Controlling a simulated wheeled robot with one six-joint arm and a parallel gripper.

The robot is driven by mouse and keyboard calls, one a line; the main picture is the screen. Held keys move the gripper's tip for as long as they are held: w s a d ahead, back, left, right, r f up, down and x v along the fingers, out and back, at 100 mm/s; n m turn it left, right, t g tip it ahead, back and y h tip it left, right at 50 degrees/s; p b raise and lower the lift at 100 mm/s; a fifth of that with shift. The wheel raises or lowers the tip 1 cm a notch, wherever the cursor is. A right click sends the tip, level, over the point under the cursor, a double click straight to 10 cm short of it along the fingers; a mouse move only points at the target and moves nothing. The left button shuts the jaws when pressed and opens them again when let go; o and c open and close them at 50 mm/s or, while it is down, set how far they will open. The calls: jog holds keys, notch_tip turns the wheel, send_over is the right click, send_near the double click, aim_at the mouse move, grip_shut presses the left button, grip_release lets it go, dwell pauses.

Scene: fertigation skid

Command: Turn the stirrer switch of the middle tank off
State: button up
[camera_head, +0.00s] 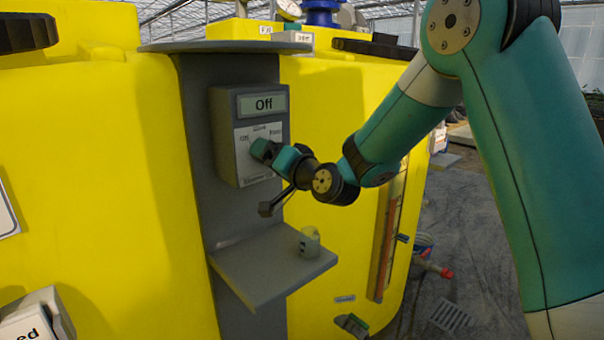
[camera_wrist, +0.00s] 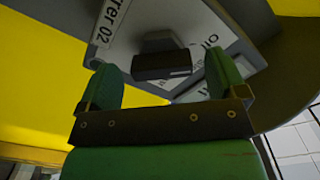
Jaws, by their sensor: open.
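The grey stirrer switch box (camera_head: 222,140) is mounted on a dark grey upright panel between yellow tank bodies. Its display (camera_head: 264,104) reads "Off", above a white label plate with position words. In the wrist view the box face carries lettering ending "rer 02", and the dark switch knob (camera_wrist: 162,64) stands out from it. My gripper (camera_head: 268,154) is in front of the label plate and hides the knob in the head view. In the wrist view my gripper (camera_wrist: 163,84) is open, with one green finger on each side of the knob. Contact cannot be told.
A grey shelf (camera_head: 245,268) juts out below the box, with a small grey-green item (camera_head: 309,242) on it. Yellow tanks (camera_head: 100,180) stand close on both sides. Another labelled box (camera_head: 38,318) is at the lower left. Open floor (camera_head: 470,240) lies to the right.

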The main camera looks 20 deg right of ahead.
jog(key=b+v, duration=0.7)
jog(key=v, duration=0.8)
jog(key=shift+s, duration=0.35)
jog(key=s+a+f+n+g+y, duration=0.2)
jog(key=s+a+f+n+g, duration=0.7)
jog(key=s+a+g, duration=0.35)
jog(key=s+d+f+n+g+h, duration=0.1)
jog(key=s+f+n+g+h, duration=0.25)
jog(key=s, duration=0.55)
notch_tip(320, 180, up, 24)
jog(key=s+d+g+p, duration=0.1)
jog(key=p, duration=2.3)
jog(key=shift+r, duration=0.2)
